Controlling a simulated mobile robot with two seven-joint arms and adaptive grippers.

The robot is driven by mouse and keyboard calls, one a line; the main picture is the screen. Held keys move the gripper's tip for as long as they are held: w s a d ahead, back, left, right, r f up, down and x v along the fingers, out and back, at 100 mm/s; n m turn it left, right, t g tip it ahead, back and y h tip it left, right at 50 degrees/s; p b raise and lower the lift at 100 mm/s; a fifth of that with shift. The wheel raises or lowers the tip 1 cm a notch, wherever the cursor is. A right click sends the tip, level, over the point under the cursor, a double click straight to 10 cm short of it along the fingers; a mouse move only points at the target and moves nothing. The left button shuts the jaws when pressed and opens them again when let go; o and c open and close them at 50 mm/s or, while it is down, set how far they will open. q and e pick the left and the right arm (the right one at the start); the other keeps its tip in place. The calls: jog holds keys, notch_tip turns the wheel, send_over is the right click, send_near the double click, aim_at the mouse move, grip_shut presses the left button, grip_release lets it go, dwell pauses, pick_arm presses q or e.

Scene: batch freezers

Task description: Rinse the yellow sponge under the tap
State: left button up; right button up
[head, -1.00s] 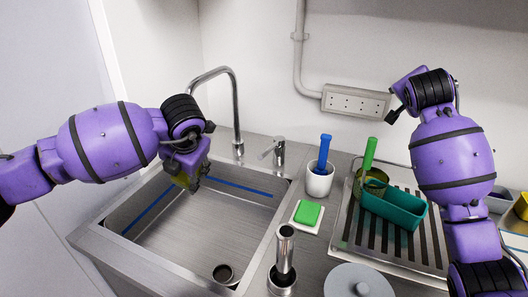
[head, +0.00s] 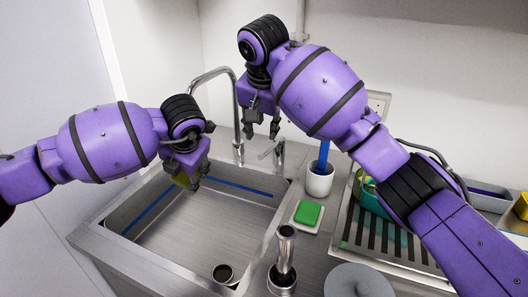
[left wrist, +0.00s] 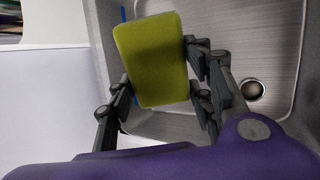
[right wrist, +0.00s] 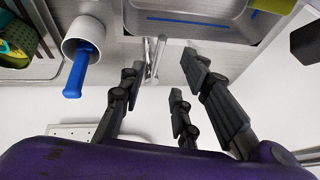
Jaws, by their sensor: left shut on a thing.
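The yellow sponge (head: 181,180) is in my left gripper (head: 192,182), over the left part of the sink (head: 190,235). The left wrist view shows the sponge (left wrist: 152,60) with its broad face to the camera, between the shut fingers. The tap (head: 236,105) has a tall curved spout at the back of the sink; the mouth of its spout is hard to see behind my left arm. I see no water running. My right gripper (head: 262,130) is open and empty, above the tap's lever (head: 279,150). In the right wrist view the lever (right wrist: 152,60) shows between the open fingers, apart from them.
A white cup (head: 320,180) with a blue-handled brush stands right of the lever. A green sponge (head: 307,213) lies on a white dish. A metal cylinder (head: 285,255) stands at the sink's right edge. The drying rack (head: 375,238) is partly hidden by my right arm.

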aim_at(265, 153)
jog(key=x, duration=1.2)
jog(key=shift+s, duration=0.1)
jog(key=shift+r, duration=0.1)
grip_shut()
